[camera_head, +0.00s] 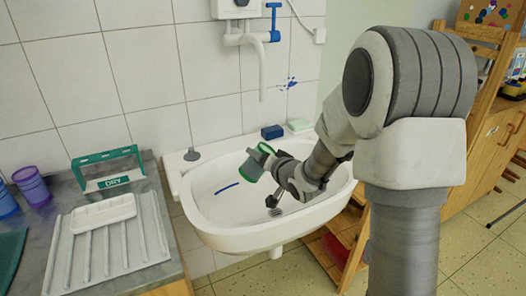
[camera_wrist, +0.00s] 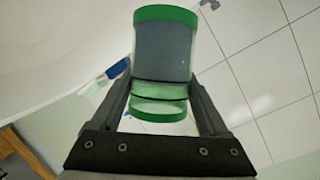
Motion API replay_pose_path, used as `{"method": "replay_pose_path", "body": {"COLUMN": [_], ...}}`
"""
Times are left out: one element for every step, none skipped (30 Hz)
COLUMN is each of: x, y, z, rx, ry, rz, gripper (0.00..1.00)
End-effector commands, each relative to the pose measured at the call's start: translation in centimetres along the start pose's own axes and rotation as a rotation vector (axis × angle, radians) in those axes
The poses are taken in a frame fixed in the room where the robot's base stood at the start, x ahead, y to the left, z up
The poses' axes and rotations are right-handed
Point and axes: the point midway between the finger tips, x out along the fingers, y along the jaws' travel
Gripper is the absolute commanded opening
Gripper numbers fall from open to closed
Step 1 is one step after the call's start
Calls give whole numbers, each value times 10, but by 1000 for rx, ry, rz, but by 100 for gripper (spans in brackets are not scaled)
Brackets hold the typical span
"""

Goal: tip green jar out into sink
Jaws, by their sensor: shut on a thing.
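My gripper (camera_head: 275,163) is over the sink and shut on the green jar (camera_head: 254,165). The jar has green bands at its ends and is tilted, with one end toward the left. In the wrist view the jar (camera_wrist: 164,52) sits between the two fingers of my gripper (camera_wrist: 162,92), with dark grey contents showing through its clear wall. The white sink (camera_head: 213,215) lies below the jar. A blue streak and a dark drain fitting show in the basin. I cannot see anything pouring out.
A white tap spout (camera_head: 262,80) with a blue lever hangs from the wall above the sink. A blue sponge (camera_head: 272,132) and a pale green block (camera_head: 299,126) lie on the rear rim.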

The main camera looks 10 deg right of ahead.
Motion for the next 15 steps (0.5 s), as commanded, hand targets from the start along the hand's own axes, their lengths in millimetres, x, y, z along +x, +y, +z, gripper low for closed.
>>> {"method": "replay_pose_path", "body": {"x": [-1,0,0,0,1,2,2,3,3,4,4,5,5,6,6], "y": [0,0,1,2,4,6,8,9,11,12,14,16,19,21,23], "z": [-2,-1,0,0,3,4,6,7,8,10,11,12,14,14,16], "rx": [50,82,127,161,195,242,277,312,361,397,434,483,520,558,606], "ry": [-1,-1,0,0,-1,0,-1,0,0,0,1,0,2,2,2], "rz": [-17,-31,-49,-63,-78,-97,-112,-128,-147,-162,-178,-198,-213,-228,-249], "gripper": [7,7,7,7,7,7,7,7,7,7,7,7,7,7,7]}}
